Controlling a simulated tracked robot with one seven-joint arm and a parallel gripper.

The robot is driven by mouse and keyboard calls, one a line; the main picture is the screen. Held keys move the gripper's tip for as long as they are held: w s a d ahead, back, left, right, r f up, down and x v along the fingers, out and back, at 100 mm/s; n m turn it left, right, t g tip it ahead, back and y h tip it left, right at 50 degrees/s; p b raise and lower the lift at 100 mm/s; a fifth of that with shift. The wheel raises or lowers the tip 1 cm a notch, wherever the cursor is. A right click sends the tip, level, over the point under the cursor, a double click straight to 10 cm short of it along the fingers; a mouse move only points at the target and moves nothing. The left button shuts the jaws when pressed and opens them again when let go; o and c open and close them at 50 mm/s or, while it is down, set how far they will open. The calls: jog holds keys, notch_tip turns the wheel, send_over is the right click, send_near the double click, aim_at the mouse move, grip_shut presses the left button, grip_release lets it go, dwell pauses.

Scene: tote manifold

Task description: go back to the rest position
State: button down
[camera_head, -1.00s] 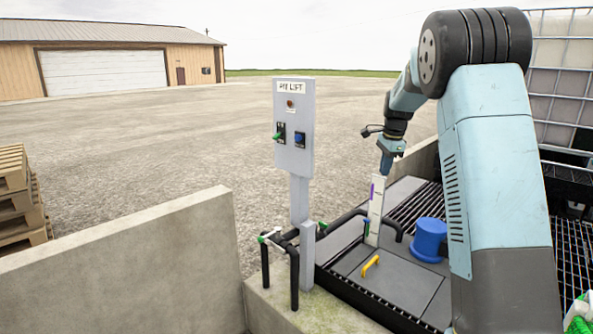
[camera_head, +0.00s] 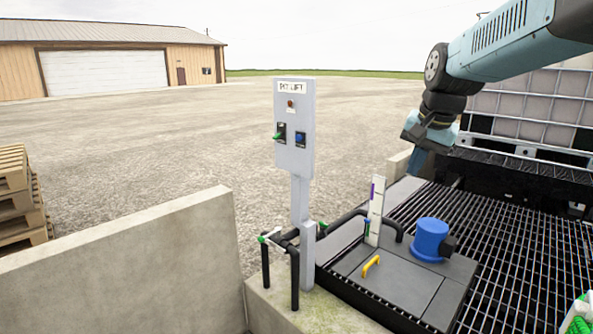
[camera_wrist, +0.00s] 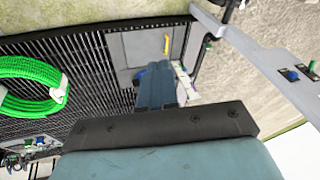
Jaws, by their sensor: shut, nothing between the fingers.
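My gripper (camera_wrist: 158,85) shows in the wrist view with its two fingers together and nothing between them. In the head view my gripper (camera_head: 417,165) hangs at the end of my arm, above the dark grating and apart from everything below it. The grey control post labelled "PIT LIFT" (camera_head: 294,150) stands to its left, with a red light, a green-handled switch and a blue button.
A blue motor-like cylinder (camera_head: 429,238), a yellow handle (camera_head: 371,266) and a white gauge board (camera_head: 376,205) stand on the grey pit cover. A caged tank (camera_head: 530,105) is at the back right. A coiled green hose (camera_wrist: 30,85) lies on the grating. A concrete wall (camera_head: 130,275) runs at front left.

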jog(key=s+a+f+n, duration=0.1)
jog(key=s+f+n, duration=0.1)
jog(key=s, duration=0.7)
jog(key=s+a+f+n+t, duration=0.1)
jog(key=s+f+n, duration=0.2)
jog(key=s, duration=0.6)
jog(key=shift+n+h, duration=0.4)
jog(key=shift+n, duration=0.3)
